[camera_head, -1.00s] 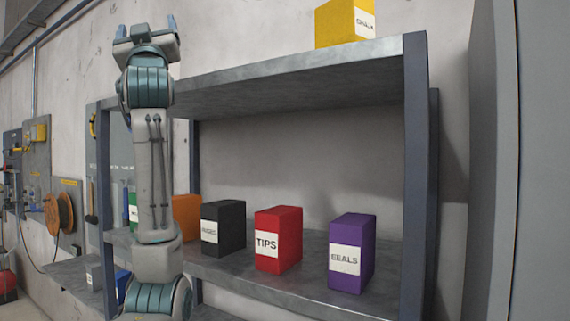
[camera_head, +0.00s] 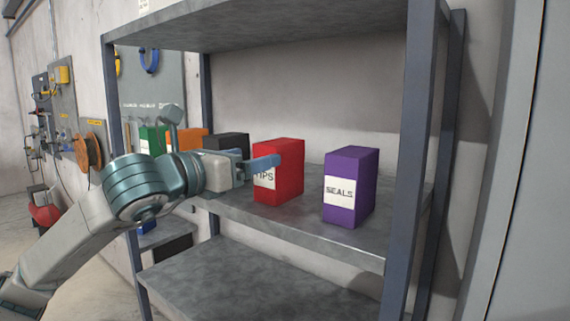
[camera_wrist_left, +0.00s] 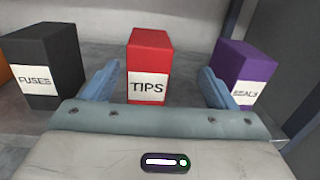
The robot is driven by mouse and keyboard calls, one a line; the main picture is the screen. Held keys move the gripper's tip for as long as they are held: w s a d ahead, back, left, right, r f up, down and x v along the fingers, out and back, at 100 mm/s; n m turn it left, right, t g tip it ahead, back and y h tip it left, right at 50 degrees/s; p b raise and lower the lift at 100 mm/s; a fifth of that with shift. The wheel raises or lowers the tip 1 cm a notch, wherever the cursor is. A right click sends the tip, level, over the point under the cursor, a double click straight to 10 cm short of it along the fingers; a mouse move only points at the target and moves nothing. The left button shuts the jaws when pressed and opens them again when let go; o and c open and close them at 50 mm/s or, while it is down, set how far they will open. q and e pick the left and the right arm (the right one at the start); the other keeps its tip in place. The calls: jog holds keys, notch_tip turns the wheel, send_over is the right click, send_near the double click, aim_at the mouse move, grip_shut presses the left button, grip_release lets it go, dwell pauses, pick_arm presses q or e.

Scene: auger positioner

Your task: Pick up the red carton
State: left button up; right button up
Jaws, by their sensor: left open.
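The red carton (camera_head: 284,172) with a white TIPS label stands upright on the middle shelf, between a black carton and a purple one. My left gripper (camera_head: 222,140) is open in front of it in the head view, and one finger overlaps part of its label. In the left wrist view the red carton (camera_wrist_left: 148,68) lies centred ahead, between the two spread blue fingers of the left gripper (camera_wrist_left: 150,85). I cannot tell whether the fingers are beside the carton or still short of it. My right gripper is not in view.
The purple SEALS carton (camera_head: 350,187) stands right of the red one, and the black FUSES carton (camera_wrist_left: 42,62) stands left. Orange (camera_head: 188,139) and green (camera_head: 153,140) cartons are further left. A shelf post (camera_head: 405,170) rises at the right. The upper shelf (camera_head: 280,22) hangs overhead.

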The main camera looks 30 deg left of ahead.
aim_at(263, 155)
pick_arm(q)
jog(key=shift+w+a+f+y+p, duration=0.2)
jog(key=shift+w+a+y+p, duration=0.2)
jog(key=shift+w+y+p, duration=0.55)
jog(key=shift+w+h+p, duration=0.25)
jog(key=shift+w+p, duration=0.45)
jog(key=shift+p, duration=0.2)
jog(key=shift+w+d+f+p, duration=0.1)
jog(key=shift+w+p, duration=0.3)
jog(key=shift+w, duration=0.2)
jog(key=shift+w+d+f+p, duration=0.1)
jog(key=shift+w+p, duration=0.3)
jog(key=shift+w, duration=0.15)
jog(key=w+p, duration=0.3)
jog(key=p, duration=0.1)
jog(key=shift+w+d+r, duration=0.1)
jog(key=shift+w+r, duration=0.1)
jog(key=shift+w, duration=0.2)
jog(key=shift+w+f+p, duration=0.2)
jog(key=shift+w+p, duration=0.25)
jog(key=shift+w, duration=0.2)
